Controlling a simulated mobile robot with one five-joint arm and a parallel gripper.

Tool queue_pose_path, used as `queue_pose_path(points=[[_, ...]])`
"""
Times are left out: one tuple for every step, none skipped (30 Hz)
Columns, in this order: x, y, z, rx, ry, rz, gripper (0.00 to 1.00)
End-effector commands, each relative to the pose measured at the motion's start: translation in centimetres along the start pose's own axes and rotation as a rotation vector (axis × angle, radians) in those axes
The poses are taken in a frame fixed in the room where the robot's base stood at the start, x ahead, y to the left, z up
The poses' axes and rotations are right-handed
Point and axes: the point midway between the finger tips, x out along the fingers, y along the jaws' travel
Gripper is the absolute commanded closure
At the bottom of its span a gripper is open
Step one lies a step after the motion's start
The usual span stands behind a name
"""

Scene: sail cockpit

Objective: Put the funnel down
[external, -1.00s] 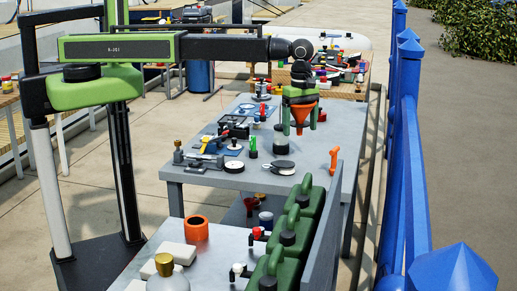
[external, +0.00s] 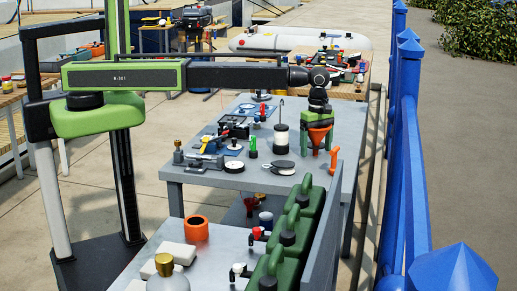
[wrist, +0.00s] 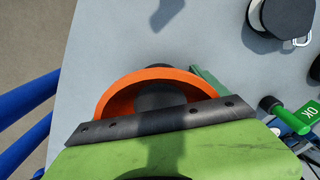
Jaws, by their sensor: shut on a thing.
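The orange funnel (external: 320,137) is upright under my wrist in the external view, with its wide mouth up and its spout down. My gripper (external: 319,150) is shut on it, with green fingers on either side. Its orange rim (wrist: 105,99) also shows in the wrist view, above the green gripper body; the spout is hidden there. The funnel is over the right part of the grey table (external: 225,180). I cannot tell whether the spout touches the tabletop.
An orange upright object (external: 333,161) stands close to the right of my gripper. Green jerrycans (external: 302,205) are in front. Tools crowd the table's left half.

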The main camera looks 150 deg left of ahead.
Motion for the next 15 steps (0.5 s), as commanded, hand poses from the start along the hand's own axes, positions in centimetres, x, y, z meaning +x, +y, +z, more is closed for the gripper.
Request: queue_pose_path(points=[[-0.22,-0.01,0.01,0.0,0.0,0.0,0.59],[-0.25,-0.01,0.01,0.0,0.0,0.0,0.59],[-0.27,-0.01,0.01,0.0,0.0,0.0,0.59],[-0.27,-0.02,0.02,0.0,0.0,0.0,0.59],[-0.22,-0.02,0.02,0.0,0.0,0.0,0.59],[-0.07,-0.02,0.02,0.0,0.0,0.0,0.59],[0.07,-0.02,0.02,0.0,0.0,0.0,0.59],[0.19,-0.02,0.02,0.0,0.0,0.0,0.59],[0.32,-0.02,0.02,0.0,0.0,0.0,0.59],[0.14,-0.02,0.02,0.0,0.0,0.0,0.13],[0.1,-0.02,0.02,0.0,0.0,0.0,0.09],[0.1,-0.02,0.02,0.0,0.0,0.0,0.04],[0.1,-0.02,0.02,0.0,0.0,0.0,0.0],[0.1,-0.02,0.02,0.0,0.0,0.0,0.0],[0.1,-0.02,0.02,0.0,0.0,0.0,0.0]])
